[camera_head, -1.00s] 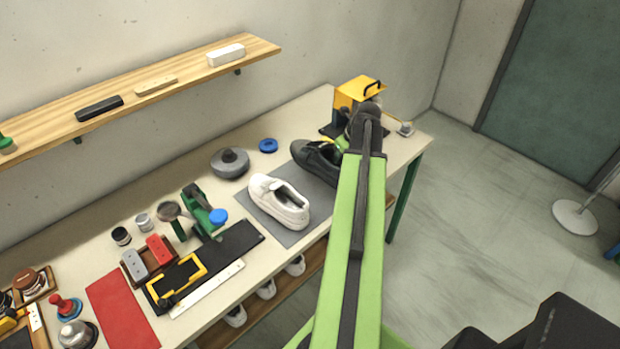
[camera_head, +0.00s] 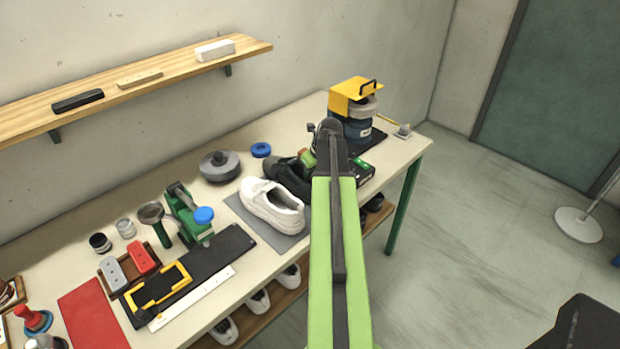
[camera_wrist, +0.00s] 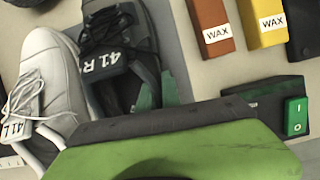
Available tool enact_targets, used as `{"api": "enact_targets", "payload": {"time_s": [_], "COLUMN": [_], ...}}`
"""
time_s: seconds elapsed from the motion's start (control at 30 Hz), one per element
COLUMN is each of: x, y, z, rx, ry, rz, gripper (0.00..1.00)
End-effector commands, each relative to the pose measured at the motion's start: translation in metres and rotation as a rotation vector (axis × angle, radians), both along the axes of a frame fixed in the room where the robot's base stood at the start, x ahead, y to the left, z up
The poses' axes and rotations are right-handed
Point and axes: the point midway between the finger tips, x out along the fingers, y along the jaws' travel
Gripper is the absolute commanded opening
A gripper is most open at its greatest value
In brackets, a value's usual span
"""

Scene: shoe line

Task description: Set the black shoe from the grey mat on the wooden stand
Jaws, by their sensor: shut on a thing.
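The black shoe (camera_head: 287,172) lies close beside a white shoe (camera_head: 270,205) at the grey mat (camera_head: 288,241). In the wrist view the black shoe (camera_wrist: 122,28) has a tag reading 41 R, and the white shoe (camera_wrist: 45,75) has one reading 41 L. My gripper (camera_head: 307,163) is at the black shoe's right end and is shut on it. My arm hides that end, and I cannot tell whether the sole touches the mat. I cannot make out the wooden stand.
A yellow-topped machine (camera_head: 354,92) stands at the table's far right. The wrist view shows brown (camera_wrist: 211,25) and yellow (camera_wrist: 262,20) wax boxes and a green switch (camera_wrist: 296,117) near the shoe.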

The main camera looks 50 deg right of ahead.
Motion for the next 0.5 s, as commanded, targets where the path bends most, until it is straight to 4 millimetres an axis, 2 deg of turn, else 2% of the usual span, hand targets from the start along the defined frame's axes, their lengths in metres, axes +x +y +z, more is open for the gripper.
{"api": "enact_targets", "payload": {"time_s": [0.27,0.3,0.4,0.43,0.5], "x": [-0.0002,-0.0005,-0.0005,-0.0005,-0.0006], "y": [-0.0003,-0.0003,-0.0004,-0.0004,-0.0005], "z": [-0.0021,-0.0008,-0.0005,-0.0004,-0.0005], "rx": [0.000,0.000,0.000,0.000,0.000], "ry": [0.000,0.000,0.000,0.000,0.000], "rz": [-0.001,-0.001,-0.001,-0.001,-0.001], "gripper": [0.00,0.12,0.25,0.29,0.30]}}
